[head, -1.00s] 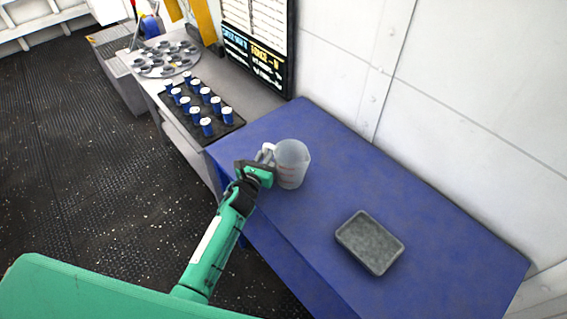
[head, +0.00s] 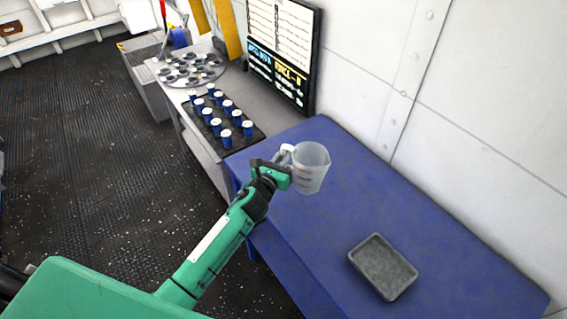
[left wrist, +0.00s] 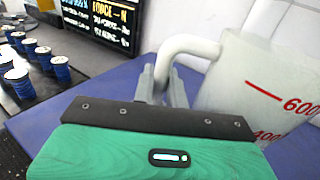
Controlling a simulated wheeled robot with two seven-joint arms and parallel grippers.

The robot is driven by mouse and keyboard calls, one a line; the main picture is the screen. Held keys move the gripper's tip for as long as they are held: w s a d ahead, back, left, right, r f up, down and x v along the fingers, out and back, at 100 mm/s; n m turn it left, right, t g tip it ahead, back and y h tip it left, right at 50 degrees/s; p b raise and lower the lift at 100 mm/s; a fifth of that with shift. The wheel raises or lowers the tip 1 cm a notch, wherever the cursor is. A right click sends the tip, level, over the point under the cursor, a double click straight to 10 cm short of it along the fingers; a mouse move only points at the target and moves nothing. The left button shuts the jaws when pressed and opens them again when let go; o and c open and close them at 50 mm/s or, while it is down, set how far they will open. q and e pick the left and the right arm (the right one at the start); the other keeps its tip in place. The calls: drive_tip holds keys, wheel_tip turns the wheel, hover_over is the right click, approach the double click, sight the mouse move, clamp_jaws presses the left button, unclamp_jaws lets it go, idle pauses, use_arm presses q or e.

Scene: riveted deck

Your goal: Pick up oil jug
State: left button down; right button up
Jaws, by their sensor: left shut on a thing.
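The oil jug (head: 312,170) is a translucent white measuring jug with red markings and a handle on its left side. It is at the left part of the blue table (head: 350,215) in the head view, and it fills the right of the left wrist view (left wrist: 265,85). My left gripper (head: 285,165) is shut on the jug's handle (left wrist: 188,50), with its fingertips (left wrist: 163,85) at the lower part of the handle. The jug looks upright; whether its base touches the table is hard to tell. My right gripper is not in view.
A grey tray (head: 382,267) lies on the blue table to the right. A black rack of several blue-and-white cans (head: 227,138) and a round plate with grey parts (head: 190,69) are on the bench at left. A wall stands behind the table.

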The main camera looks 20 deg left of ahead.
use_arm(q)
wheel_tip(320, 180, up, 14)
drive_tip(key=shift+f+p, duration=0.15)
drive_tip(key=shift+p, duration=0.15)
idle(0.5)
idle(0.3)
drive_tip(key=c, duration=2)
unclamp_jaws()
clamp_jaws()
